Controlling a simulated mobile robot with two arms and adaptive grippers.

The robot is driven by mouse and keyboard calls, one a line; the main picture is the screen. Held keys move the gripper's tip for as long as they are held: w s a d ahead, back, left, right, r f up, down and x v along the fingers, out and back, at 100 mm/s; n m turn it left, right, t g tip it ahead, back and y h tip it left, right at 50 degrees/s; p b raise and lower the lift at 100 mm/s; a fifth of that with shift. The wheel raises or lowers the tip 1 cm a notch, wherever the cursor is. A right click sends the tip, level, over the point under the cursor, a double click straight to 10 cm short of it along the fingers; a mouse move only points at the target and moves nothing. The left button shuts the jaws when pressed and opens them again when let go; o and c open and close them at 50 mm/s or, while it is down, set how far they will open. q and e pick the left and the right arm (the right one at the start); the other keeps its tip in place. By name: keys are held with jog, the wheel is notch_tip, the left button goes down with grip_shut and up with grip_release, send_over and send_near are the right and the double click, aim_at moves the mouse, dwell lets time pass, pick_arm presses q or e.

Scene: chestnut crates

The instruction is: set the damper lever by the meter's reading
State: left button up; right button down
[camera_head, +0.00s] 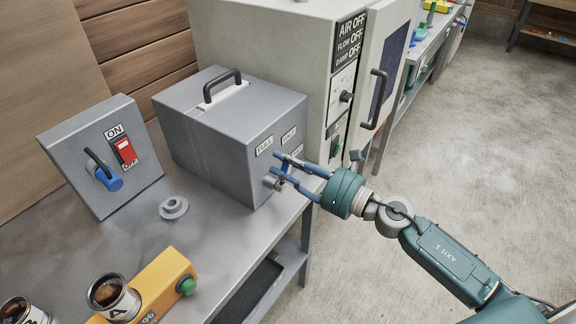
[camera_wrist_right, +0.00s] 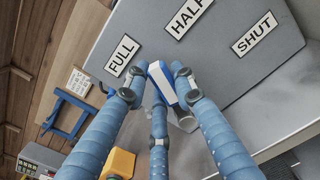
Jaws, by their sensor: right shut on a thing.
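The damper lever (camera_wrist_right: 166,84), blue and white, sits on the front of a grey box (camera_head: 215,125) with plates FULL (camera_head: 264,146), HALF (camera_head: 289,135) and SHUT (camera_head: 297,151). My right gripper (camera_head: 285,171) is shut on the lever; its fingers hide part of it. In the wrist view the lever tip lies between FULL (camera_wrist_right: 122,55) and HALF (camera_wrist_right: 187,18); I cannot tell its exact setting. A yellow device (camera_head: 163,275) with a green button is at the bottom left; its markings are unreadable, and I cannot tell if it is the meter. My left gripper is not in view.
A grey switch panel (camera_head: 75,165) has a red ON/OFF switch and blue-handled lever. Cups of dark contents (camera_head: 118,303) stand at bottom left. A grey ring (camera_head: 173,208) lies on the bench (camera_head: 225,235). A cabinet (camera_head: 270,40) reads AIR, FLOW, DAMP OFF. The right floor is clear.

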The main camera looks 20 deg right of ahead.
jog(key=shift+s+a+r+n, duration=0.1)
jog(key=shift+s+a+n, duration=0.3)
jog(key=shift+n, duration=0.55)
jog(key=shift+s+a+r+n, duration=0.1)
jog(key=shift+s+a+n, duration=0.15)
jog(key=shift+a+n, duration=0.5)
jog(key=shift+d+n, duration=0.2)
jog(key=shift+n, duration=0.1)
jog(key=c, duration=1.4)
grip_release()
jog(key=shift+s+d, duration=0.1)
jog(key=shift+s+d+f, duration=0.1)
jog(key=shift+s+d, duration=0.05)
jog(key=shift+s, duration=0.1)
jog(key=v, duration=1.1)
jog(key=shift+s+d, duration=0.1)
